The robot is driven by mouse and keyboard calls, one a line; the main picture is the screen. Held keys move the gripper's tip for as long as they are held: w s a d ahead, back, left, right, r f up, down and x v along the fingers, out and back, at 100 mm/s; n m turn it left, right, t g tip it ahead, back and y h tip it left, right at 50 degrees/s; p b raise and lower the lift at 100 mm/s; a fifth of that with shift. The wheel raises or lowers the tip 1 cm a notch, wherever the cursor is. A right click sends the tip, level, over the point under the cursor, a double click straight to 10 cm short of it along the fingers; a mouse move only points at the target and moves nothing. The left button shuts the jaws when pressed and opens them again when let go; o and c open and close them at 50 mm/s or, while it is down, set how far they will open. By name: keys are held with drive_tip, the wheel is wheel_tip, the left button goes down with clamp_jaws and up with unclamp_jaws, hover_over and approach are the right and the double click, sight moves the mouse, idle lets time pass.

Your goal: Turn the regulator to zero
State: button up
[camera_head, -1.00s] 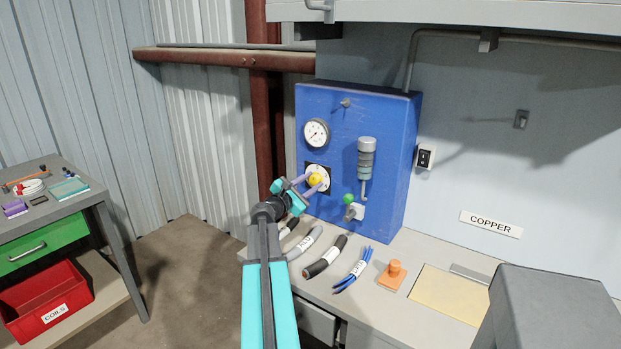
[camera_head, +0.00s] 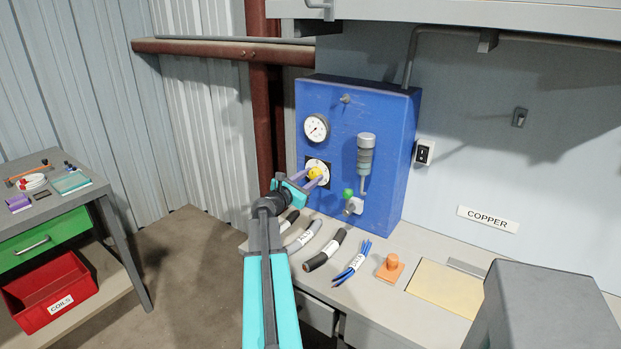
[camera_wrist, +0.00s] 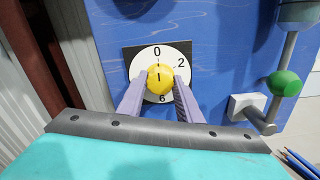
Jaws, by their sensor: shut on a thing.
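The regulator knob (camera_head: 315,173) is a yellow ball-like knob on a white dial, on the front of a blue panel (camera_head: 336,112). The wrist view shows the knob (camera_wrist: 160,79) close up, with a short dark mark standing nearly upright below the printed 0. The dial (camera_wrist: 147,60) also shows a 2 at right and a 6 below. My gripper (camera_head: 311,178) is shut on the knob; its pale purple fingers lie on either side, as the wrist view (camera_wrist: 160,90) shows. The fingers hide parts of the dial. A round gauge (camera_head: 316,127) sits above the dial; its reading is too small to tell.
A cylindrical filter (camera_head: 365,155) and a green ball-ended valve handle (camera_head: 348,194) stand right of the knob. Several cable pieces (camera_head: 325,250) and an orange knobbed block (camera_head: 390,267) lie on the bench below. A grey box (camera_head: 545,310) stands at front right.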

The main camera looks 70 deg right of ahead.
drive_tip(key=o, duration=0.9)
drive_tip(key=shift+w+d+r, duration=0.1)
drive_tip(key=shift+r, duration=0.05)
drive_tip(key=shift+o, duration=0.7)
drive_tip(key=b+v, duration=0.2)
drive_tip(key=v, duration=1.2)
